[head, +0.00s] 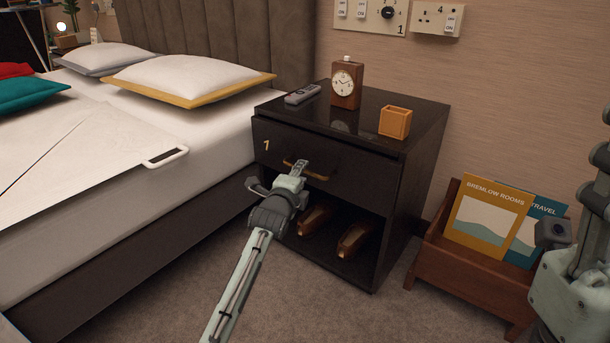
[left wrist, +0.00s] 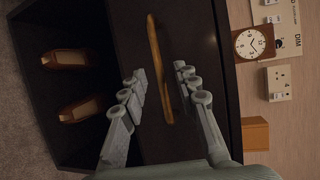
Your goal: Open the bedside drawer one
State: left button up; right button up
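The black bedside drawer one (head: 345,175) is marked with a yellow "1" and looks shut. Its brass bar handle (head: 318,176) runs across the front. My left gripper (head: 301,169) is at the handle. In the left wrist view my left gripper (left wrist: 160,80) is open, its fingers apart on either side of the handle (left wrist: 158,65). I cannot tell whether a finger touches it. Part of my right arm and gripper (head: 598,185) shows at the right edge of the head view; its fingertips are not clear.
The nightstand top (head: 425,115) holds a remote (head: 303,94), a clock (head: 346,85) and an orange box (head: 395,122). Brown shoes (head: 355,239) stand on the open shelf below. The bed (head: 130,215) is left, and a wooden magazine rack (head: 470,275) is right.

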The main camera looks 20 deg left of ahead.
pick_arm(q)
jog(key=shift+w+a+f+b, duration=0.1)
jog(key=shift+w+f+b, duration=0.1)
jog(key=shift+w, duration=0.6)
jog(key=shift+w+f+b, duration=0.1)
jog(key=shift+w+b, duration=0.05)
jog(key=shift+w, duration=0.6)
jog(key=shift+c, duration=0.6)
grip_shut()
